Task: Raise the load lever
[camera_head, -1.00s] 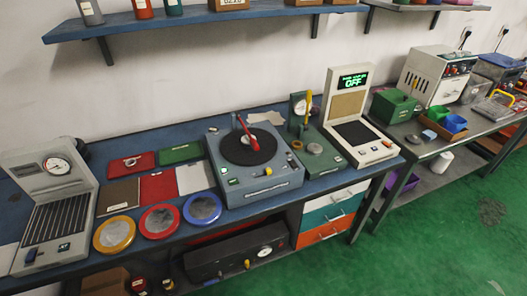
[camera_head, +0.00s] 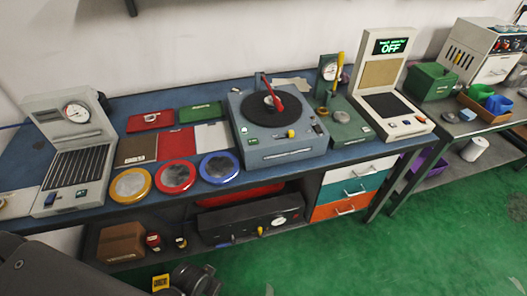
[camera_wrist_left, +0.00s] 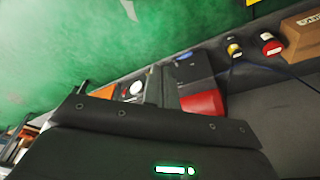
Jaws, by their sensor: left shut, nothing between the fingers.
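A green test stand (camera_head: 345,125) with a dial gauge stands on the blue bench, right of the centre in the head view. A lever with a yellow handle (camera_head: 340,65) stands nearly upright on it, in front of the gauge. My left arm comes in at the lower left. My left gripper (camera_head: 200,278) is low at the bottom edge, partly cut off, shut and empty, far from the lever and below the bench top. In the left wrist view its dark body fills the bottom; the lever does not show there. My right gripper is out of view.
A turntable device (camera_head: 290,145) with a red arm stands left of the green stand, and a cream unit reading OFF (camera_head: 395,110) stands right of it. Coloured rings (camera_head: 175,175) lie at the bench front. A lower shelf holds a black box (camera_head: 240,222). Green floor is clear in front.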

